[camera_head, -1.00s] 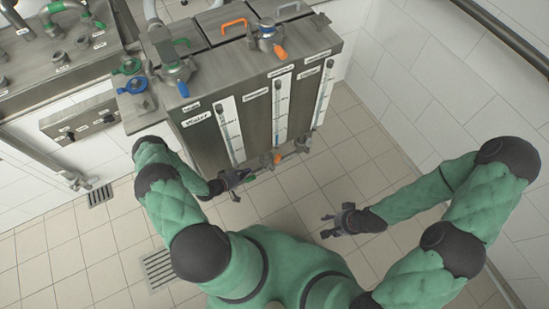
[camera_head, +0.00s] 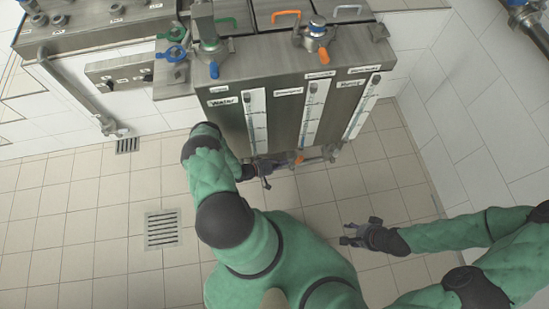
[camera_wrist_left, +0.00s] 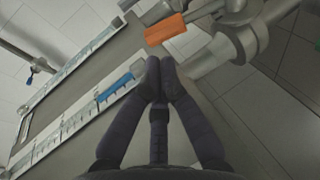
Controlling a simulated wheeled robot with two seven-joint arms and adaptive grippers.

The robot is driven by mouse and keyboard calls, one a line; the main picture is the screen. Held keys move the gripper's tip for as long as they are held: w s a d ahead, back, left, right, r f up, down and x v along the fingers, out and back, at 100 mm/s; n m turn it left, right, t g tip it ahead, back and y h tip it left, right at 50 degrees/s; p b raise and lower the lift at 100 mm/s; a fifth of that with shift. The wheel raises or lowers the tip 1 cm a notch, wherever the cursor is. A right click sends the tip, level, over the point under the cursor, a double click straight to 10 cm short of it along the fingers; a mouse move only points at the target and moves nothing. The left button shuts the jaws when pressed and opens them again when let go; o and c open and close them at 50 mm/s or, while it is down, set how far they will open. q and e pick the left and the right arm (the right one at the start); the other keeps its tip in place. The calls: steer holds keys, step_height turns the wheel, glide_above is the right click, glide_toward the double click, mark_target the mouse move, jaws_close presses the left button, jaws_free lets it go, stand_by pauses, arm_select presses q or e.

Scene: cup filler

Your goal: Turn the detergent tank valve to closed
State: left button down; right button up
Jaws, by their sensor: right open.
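A steel tank unit (camera_head: 285,80) with several labelled gauge strips stands at the back. The left section reads "Water"; the other labels are too blurred to read. A valve's orange handle (camera_head: 298,159) shows low on the middle section's front. In the left wrist view, an orange handle (camera_wrist_left: 165,29) sits beside metal valve fittings (camera_wrist_left: 236,42), ahead of my fingers. My left gripper (camera_head: 265,172) is left of the low orange handle. In the wrist view, its fingertips (camera_wrist_left: 160,74) are together, with nothing visible between them, apart from the handle. My right gripper (camera_head: 354,236) is open and empty over the floor.
Top valves with a blue handle (camera_head: 214,71) and an orange handle (camera_head: 323,54) stand on the tanks. A blue bar (camera_wrist_left: 115,88) shows left of my fingertips in the wrist view. Floor tiles are clear around a drain grate (camera_head: 161,229).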

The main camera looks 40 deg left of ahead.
mark_target(298, 160)
arm_select(q)
steer(key=shift+b+x, duration=0.65)
steer(key=shift+x, duration=2.15)
